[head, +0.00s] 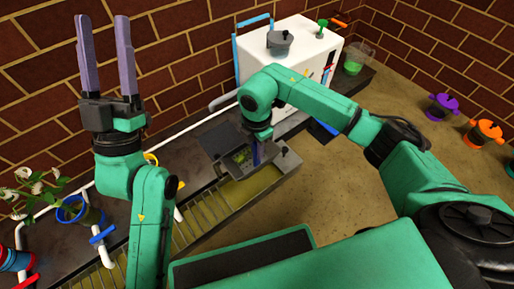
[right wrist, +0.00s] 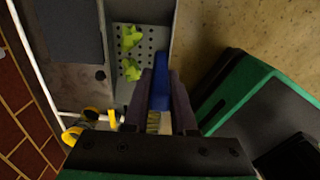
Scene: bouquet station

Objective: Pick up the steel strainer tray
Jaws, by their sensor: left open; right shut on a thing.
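The steel strainer tray (right wrist: 150,62) is a grey perforated tray with yellow-green scraps on it. In the head view the tray (head: 238,157) is partly hidden by my right arm, at the end of the trough. My right gripper (right wrist: 160,80) points down and is shut on a blue grip (right wrist: 161,92) at the tray's near edge. Its fingertips are partly hidden, and I cannot tell whether the tray is clear of its support. My left gripper (head: 106,58) is open, empty and pointing up, in front of the brick wall at upper left.
A slatted trough (head: 205,212) runs along the counter. A white machine (head: 300,62) with a grey pot (head: 280,42) stands behind my right arm. A white-flowered plant in a blue-rimmed pot (head: 82,214) is at left. Purple (head: 440,106) and orange (head: 484,133) pots stand at right.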

